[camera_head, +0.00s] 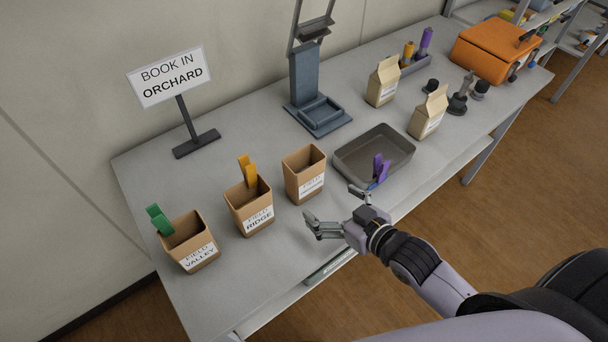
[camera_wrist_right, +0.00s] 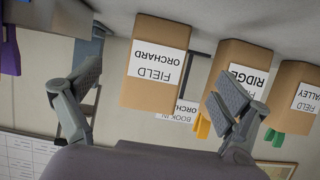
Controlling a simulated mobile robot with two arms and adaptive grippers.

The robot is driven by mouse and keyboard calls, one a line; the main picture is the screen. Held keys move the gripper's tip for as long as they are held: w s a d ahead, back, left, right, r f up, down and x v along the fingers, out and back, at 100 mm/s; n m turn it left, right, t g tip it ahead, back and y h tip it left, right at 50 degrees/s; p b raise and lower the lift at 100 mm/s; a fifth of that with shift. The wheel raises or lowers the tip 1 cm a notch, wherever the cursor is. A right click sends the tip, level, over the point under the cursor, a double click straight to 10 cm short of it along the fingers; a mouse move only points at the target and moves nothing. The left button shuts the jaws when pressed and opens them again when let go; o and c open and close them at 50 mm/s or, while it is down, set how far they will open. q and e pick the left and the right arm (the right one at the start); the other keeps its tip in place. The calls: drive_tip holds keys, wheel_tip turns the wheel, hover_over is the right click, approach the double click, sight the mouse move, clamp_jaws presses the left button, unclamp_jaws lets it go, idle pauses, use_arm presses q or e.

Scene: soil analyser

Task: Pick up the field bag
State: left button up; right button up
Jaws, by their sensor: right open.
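Three open brown field bags stand in a row on the grey bench. The orchard bag (camera_head: 305,174) is the rightmost, its label unclear in the head view. Its FIELD ORCHARD label reads upside down in the right wrist view (camera_wrist_right: 155,62). The ridge bag (camera_head: 250,206) has a yellow clip (camera_head: 247,170) on its rim. The valley bag (camera_head: 189,242) has a green clip (camera_head: 158,219). My right gripper (camera_head: 328,207) is open and empty, in front of the orchard bag and apart from it. In the wrist view the orchard bag shows between its fingers (camera_wrist_right: 160,92). My left gripper is out of view.
A sign (camera_head: 170,77) reading BOOK IN ORCHARD stands behind the bags. A grey tray (camera_head: 375,152) with a purple clip (camera_head: 380,167) at its near edge lies right of them. A blue-grey stand (camera_head: 306,80), paper bags (camera_head: 429,112) and an orange case (camera_head: 494,50) are farther back.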

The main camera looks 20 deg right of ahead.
sight(311, 187)
drive_tip(key=x, duration=0.4)
drive_tip(key=shift+w, duration=0.15)
drive_tip(key=p+x, duration=0.1)
drive_tip(key=x, duration=0.4)
drive_tip(key=shift+w+a+r, duration=0.1)
drive_tip(key=shift+w+r, duration=0.05)
drive_tip(key=shift+w, duration=0.1)
drive_tip(key=shift+s, duration=0.1)
drive_tip(key=shift+c, duration=0.5)
drive_tip(key=shift+r, duration=0.1)
drive_tip(key=c, duration=1.5)
